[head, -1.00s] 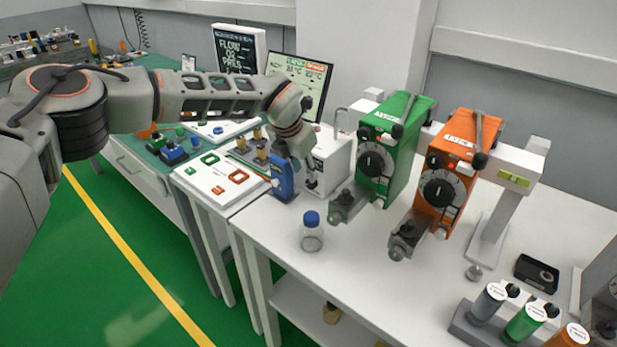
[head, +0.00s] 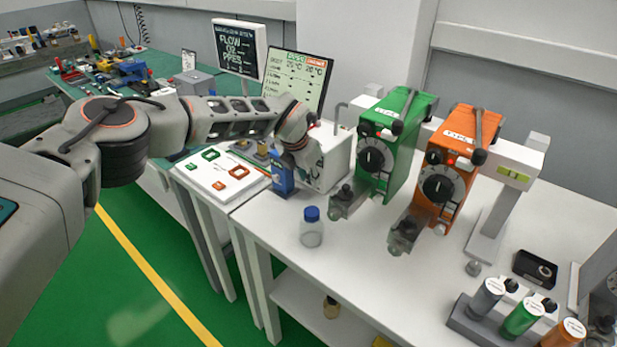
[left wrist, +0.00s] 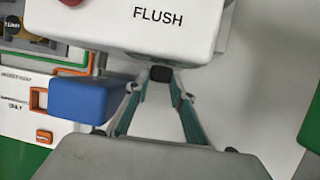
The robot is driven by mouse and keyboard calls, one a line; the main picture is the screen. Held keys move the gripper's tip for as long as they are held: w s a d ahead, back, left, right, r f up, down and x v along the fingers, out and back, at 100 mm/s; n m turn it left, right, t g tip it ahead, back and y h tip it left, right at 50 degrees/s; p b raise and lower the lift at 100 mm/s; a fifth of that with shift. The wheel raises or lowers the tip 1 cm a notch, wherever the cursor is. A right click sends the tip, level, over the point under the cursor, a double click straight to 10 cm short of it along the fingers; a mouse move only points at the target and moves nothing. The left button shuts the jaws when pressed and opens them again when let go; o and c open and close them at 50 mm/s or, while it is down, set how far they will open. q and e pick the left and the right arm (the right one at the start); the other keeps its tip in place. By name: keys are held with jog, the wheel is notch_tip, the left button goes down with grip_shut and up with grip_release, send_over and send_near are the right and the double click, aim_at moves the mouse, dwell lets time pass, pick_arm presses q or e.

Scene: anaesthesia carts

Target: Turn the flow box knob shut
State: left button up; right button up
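The flow box (head: 333,163) is a white box on the white bench, left of the green pump; in the left wrist view its FLUSH-labelled face (left wrist: 158,38) fills the top. My left gripper (left wrist: 160,73) is at the box's edge, its two fingers drawn close together around a small dark piece that looks like the knob. The fingertips hide most of it, so its turn angle cannot be read. In the head view my left gripper (head: 308,168) is at the box's front, partly covering it. My right gripper is not in view.
A blue box (head: 283,172) stands close to the left gripper and shows in the left wrist view (left wrist: 88,101). A blue-capped bottle (head: 311,232) stands in front. Green (head: 400,145) and orange (head: 462,165) pumps stand to the right. Monitors (head: 297,80) are behind.

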pick_arm(q)
jog(key=shift+s+d+t+y, duration=0.15)
jog(key=shift+d+t+y, duration=0.05)
jog(key=shift+t+y, duration=0.35)
jog(key=shift+d+f+m+t+y+b, duration=0.1)
jog(key=shift+f+m+t+y+b, duration=0.15)
jog(key=shift+t+y+b, duration=0.25)
jog(key=shift+d+f+m+t+y+b, duration=0.1)
jog(key=shift+m+t+y+b, duration=0.15)
jog(key=shift+y+b, duration=0.4)
jog(key=shift+s+r+t+y+b, duration=0.1)
jog(key=shift+t+y+b, duration=0.2)
jog(key=shift+b, duration=0.05)
jog(key=shift+a+r, duration=0.1)
jog(key=o, duration=0.8)
